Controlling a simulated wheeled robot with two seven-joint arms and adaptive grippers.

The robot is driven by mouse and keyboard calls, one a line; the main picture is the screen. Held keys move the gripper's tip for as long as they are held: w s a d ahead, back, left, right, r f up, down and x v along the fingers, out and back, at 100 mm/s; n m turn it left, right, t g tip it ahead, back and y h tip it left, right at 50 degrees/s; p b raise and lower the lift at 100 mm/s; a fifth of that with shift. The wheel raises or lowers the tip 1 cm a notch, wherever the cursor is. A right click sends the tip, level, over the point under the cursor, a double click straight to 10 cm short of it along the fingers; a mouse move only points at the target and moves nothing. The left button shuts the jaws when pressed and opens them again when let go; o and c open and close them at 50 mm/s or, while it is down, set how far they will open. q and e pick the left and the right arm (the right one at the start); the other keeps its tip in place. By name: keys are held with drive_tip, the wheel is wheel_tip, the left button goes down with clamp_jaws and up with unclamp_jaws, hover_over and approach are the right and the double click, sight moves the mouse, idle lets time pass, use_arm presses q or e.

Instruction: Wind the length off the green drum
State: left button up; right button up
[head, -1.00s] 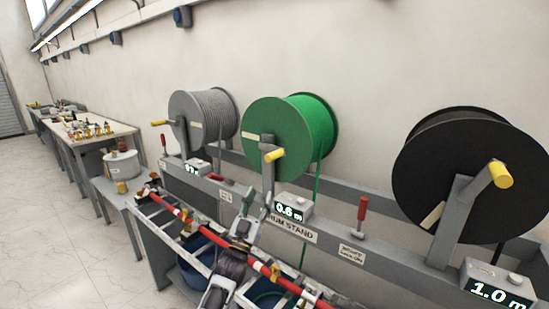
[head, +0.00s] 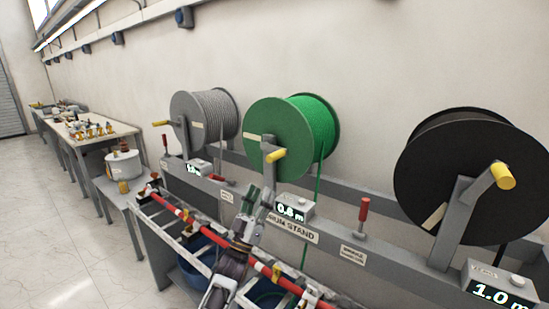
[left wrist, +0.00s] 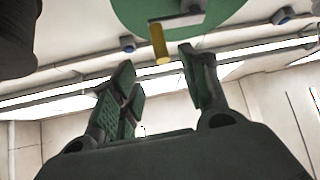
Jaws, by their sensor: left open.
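The green drum (head: 275,140) stands on its stand between a grey drum and a black drum, with green line hanging down its right side. Its yellow crank handle (head: 276,156) sticks out at the front, near the hub. The counter (head: 291,212) below it seems to read 0.6 m. My left gripper (head: 257,199) is open and empty, below the handle and apart from it. In the left wrist view, the yellow handle (left wrist: 159,43) shows beyond the open fingers (left wrist: 158,68), with the green drum (left wrist: 222,12) behind. My right gripper is not in view.
The grey drum (head: 205,122) and black drum (head: 460,180) flank the green one. A red-handled lever (head: 363,212) rises from the stand rail to the right. A red bar (head: 208,232) runs below, over blue tubs. The air in front of the green drum is clear.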

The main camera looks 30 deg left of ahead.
sight(275, 157)
use_arm(q)
drive_tip(key=shift+p+x, duration=1.65)
drive_tip(key=shift+x, duration=5.15)
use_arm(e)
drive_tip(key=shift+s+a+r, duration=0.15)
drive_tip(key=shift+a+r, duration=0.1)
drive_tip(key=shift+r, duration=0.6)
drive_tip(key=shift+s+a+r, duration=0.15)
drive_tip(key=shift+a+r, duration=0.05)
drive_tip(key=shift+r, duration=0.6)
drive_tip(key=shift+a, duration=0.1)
use_arm(q)
drive_tip(key=c, duration=0.6)
clamp_jaws()
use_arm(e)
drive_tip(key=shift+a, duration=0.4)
